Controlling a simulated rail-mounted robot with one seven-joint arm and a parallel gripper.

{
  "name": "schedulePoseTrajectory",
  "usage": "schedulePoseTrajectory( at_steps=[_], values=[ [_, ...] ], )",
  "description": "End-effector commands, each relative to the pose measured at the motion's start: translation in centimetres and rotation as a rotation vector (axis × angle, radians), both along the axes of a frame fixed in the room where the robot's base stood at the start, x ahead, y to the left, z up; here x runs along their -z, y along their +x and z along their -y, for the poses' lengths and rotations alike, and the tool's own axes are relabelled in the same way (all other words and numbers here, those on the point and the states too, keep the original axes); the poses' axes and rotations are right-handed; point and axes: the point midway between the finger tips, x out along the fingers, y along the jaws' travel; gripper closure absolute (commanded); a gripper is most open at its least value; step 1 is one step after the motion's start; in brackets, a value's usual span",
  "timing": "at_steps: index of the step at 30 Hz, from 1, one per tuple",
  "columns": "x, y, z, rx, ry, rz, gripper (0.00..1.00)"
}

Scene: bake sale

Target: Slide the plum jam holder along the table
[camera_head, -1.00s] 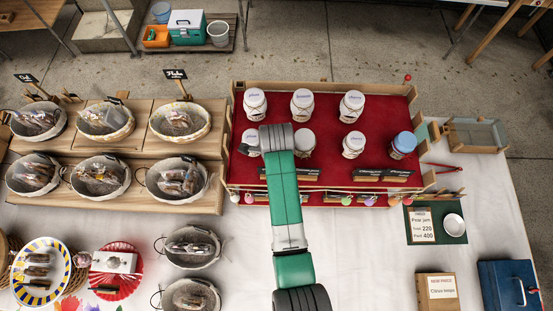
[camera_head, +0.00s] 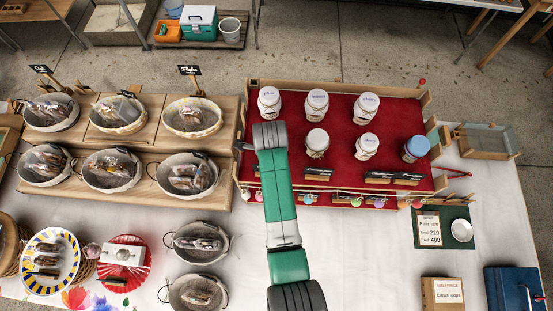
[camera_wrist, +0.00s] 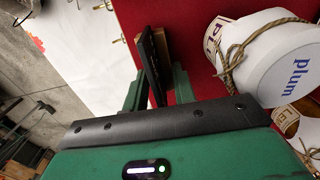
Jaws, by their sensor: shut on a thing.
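In the wrist view, a white-lidded jar marked "plum" (camera_wrist: 285,60), with twine round its neck, stands at the right. My gripper (camera_wrist: 158,92) is shut on a small wooden holder (camera_wrist: 160,45) with a dark upright plate (camera_wrist: 149,68), beside that jar and over the red cloth. In the head view, my arm covers most of this spot. The holder between my fingers cannot be made out there.
Several jars, one blue-lidded (camera_head: 415,148), stand on the red-covered stand (camera_head: 340,140). Other sign holders (camera_head: 317,174) lie along its front, right of my arm. Baskets on a wooden rack (camera_head: 145,145) are close on the left. White tablecloth (camera_head: 350,250) lies free in front.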

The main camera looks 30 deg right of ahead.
Motion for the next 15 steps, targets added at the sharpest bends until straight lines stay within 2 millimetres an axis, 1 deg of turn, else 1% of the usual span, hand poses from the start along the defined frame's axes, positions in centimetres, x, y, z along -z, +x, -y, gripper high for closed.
schedulePoseTrajectory(
  at_steps=[9, 10, 13, 14, 15],
  values=[
    [0.00, 0.13, -0.20, 0.001, 0.000, 0.000, 0.95],
    [0.00, 0.12, -0.21, 0.000, 0.000, 0.000, 0.72],
    [0.00, 0.12, -0.21, 0.000, 0.000, 0.000, 0.52],
    [0.00, 0.12, -0.21, 0.000, 0.000, 0.000, 0.48],
    [0.00, 0.12, -0.21, 0.000, 0.000, 0.000, 0.48]
  ],
)
